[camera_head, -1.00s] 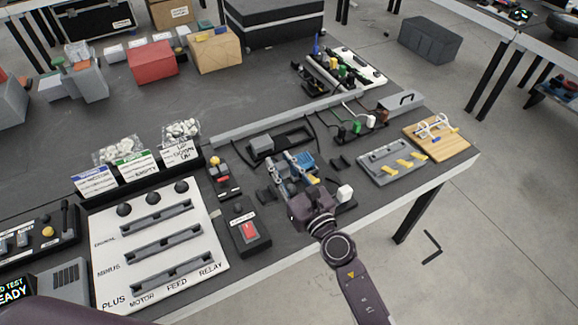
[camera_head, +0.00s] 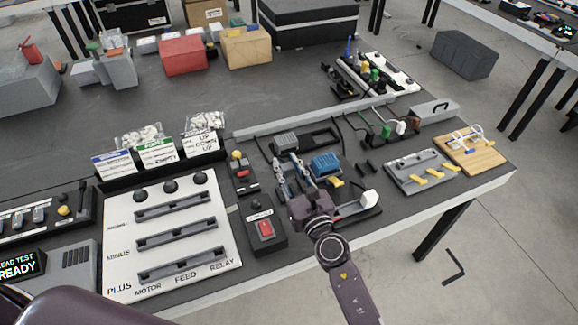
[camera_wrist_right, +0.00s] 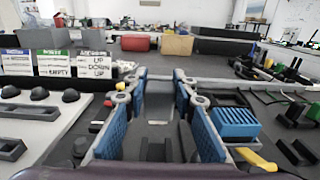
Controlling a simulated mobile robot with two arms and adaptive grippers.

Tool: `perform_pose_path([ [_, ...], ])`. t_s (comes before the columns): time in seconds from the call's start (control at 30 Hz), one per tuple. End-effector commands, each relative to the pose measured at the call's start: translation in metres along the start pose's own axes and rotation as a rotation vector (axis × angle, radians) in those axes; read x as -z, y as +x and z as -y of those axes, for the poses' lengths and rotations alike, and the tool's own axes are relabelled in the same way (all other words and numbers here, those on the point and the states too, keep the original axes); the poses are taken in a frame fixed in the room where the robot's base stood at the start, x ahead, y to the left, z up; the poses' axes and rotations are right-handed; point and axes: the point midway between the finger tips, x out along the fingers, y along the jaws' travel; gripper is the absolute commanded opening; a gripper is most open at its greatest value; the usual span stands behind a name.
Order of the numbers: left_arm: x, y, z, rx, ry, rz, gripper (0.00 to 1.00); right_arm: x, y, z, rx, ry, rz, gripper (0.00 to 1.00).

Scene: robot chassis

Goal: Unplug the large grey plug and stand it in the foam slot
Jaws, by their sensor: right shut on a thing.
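The large grey plug (camera_head: 285,143) is a ribbed grey block at the left end of a dark tray-like fixture (camera_head: 325,138). My right gripper (camera_head: 288,160) reaches over the bench from the front, and its fingertips are at the plug's near side. In the right wrist view, the blue-padded fingers (camera_wrist_right: 160,80) are on either side of the grey plug (camera_wrist_right: 160,88); the gripper is shut on it. The plug's lower part and any contacts are hidden. I cannot tell for sure which dark part is the foam slot. My left gripper is not in view.
A blue ribbed block (camera_head: 326,165) stands just right of the fingers. A white-topped piece (camera_head: 368,198) is near the front edge.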

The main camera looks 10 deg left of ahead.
Motion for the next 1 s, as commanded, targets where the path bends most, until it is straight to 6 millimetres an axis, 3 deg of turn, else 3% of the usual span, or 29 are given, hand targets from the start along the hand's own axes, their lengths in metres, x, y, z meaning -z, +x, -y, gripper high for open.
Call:
perform_pose_path([
  [0.47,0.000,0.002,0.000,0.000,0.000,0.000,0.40,0.003,0.000,0.001,0.000,0.000,0.000,0.01],
  [1.0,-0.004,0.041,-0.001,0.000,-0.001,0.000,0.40,0.044,0.000,0.000,-0.001,-0.001,0.000,0.01],
])
